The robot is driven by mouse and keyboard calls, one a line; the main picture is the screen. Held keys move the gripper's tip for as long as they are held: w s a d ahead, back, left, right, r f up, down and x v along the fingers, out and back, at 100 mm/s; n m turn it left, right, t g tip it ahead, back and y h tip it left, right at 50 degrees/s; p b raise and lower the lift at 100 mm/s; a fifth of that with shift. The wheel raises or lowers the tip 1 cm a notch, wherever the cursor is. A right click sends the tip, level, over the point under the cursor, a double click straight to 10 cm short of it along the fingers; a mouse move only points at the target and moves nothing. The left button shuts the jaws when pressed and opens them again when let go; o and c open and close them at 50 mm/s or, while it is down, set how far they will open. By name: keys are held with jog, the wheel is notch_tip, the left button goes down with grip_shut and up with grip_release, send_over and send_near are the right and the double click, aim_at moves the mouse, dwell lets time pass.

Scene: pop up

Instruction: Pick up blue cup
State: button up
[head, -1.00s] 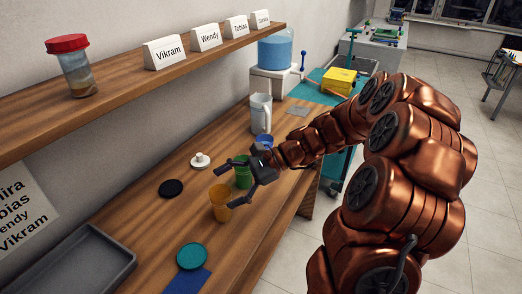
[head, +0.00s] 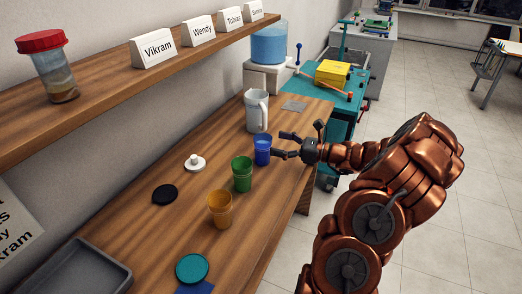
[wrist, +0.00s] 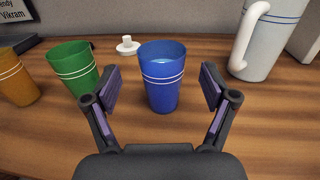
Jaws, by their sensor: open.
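The blue cup (head: 263,149) stands upright on the wooden table, at the right end of a row of cups in the head view. It has white stripes and a light blue inside, and it shows in the middle of the wrist view (wrist: 161,85). My gripper (head: 281,145) is open beside the cup. In the wrist view my gripper's fingers (wrist: 160,88) stand apart on the left and right of the cup, with a gap on each side.
A green cup (head: 242,175) and an orange cup (head: 219,210) stand near the blue cup. A white pitcher (head: 257,111) stands behind it. A white lid (head: 195,162), a black lid (head: 165,194) and a teal lid (head: 192,268) lie on the table (head: 140,232). A shelf (head: 110,95) runs above.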

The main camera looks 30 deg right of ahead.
aim_at(271, 141)
jog(key=p+x, duration=0.1)
jog(key=x, duration=0.4)
jog(key=shift+w+a, duration=0.1)
jog(key=shift+w, duration=0.25)
jog(key=c, duration=1.4)
